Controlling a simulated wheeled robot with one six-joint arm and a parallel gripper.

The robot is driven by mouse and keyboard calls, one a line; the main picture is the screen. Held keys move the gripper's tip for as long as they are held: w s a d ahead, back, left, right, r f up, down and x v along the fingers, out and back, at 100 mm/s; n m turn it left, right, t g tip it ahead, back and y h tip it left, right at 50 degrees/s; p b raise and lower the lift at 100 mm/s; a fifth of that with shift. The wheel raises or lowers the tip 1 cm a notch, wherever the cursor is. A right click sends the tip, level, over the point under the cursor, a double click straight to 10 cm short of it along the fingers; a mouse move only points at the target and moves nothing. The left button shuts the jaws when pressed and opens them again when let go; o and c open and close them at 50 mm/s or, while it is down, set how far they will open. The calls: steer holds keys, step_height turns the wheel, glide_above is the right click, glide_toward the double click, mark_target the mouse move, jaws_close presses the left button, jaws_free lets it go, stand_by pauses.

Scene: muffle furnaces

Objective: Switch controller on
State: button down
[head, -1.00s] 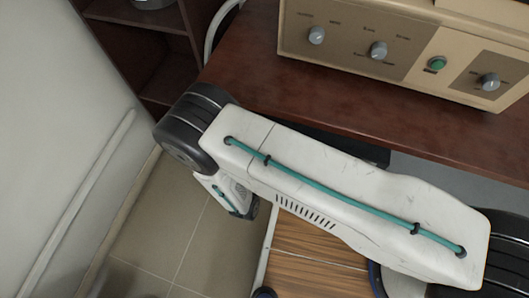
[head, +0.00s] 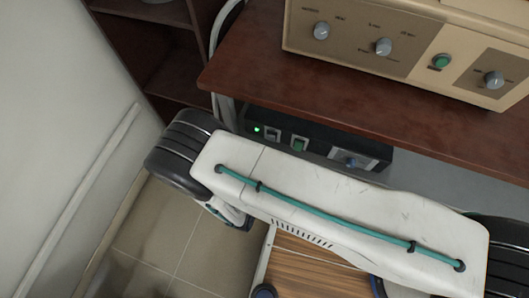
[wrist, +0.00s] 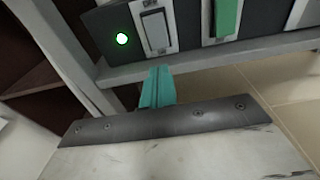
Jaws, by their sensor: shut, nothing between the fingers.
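A black control box (head: 322,151) sits under the red-brown table top, just past my arm in the head view. Its front has a lit green lamp (head: 257,129), a grey rocker switch (head: 273,134), a green rocker switch (head: 299,143) and a panel with a blue knob (head: 351,162). In the wrist view the lit lamp (wrist: 122,39), the grey switch (wrist: 156,31) and the green switch (wrist: 226,17) show close up at the top. My gripper (wrist: 158,80) has teal fingers, shut and empty, just below the grey switch and apart from it. In the head view my arm hides the gripper.
A beige furnace panel with knobs (head: 383,47) and a green button (head: 440,62) stands on the table (head: 300,99). A pale frame bar (wrist: 200,63) runs below the box. A dark shelf (head: 165,55) and a white wall are at left.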

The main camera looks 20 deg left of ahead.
steer(key=s+f, duration=0.1)
steer(key=s, duration=0.7)
steer(key=shift+s+a+f, duration=0.15)
steer(key=shift+s+a, duration=0.05)
steer(key=shift+s, duration=0.05)
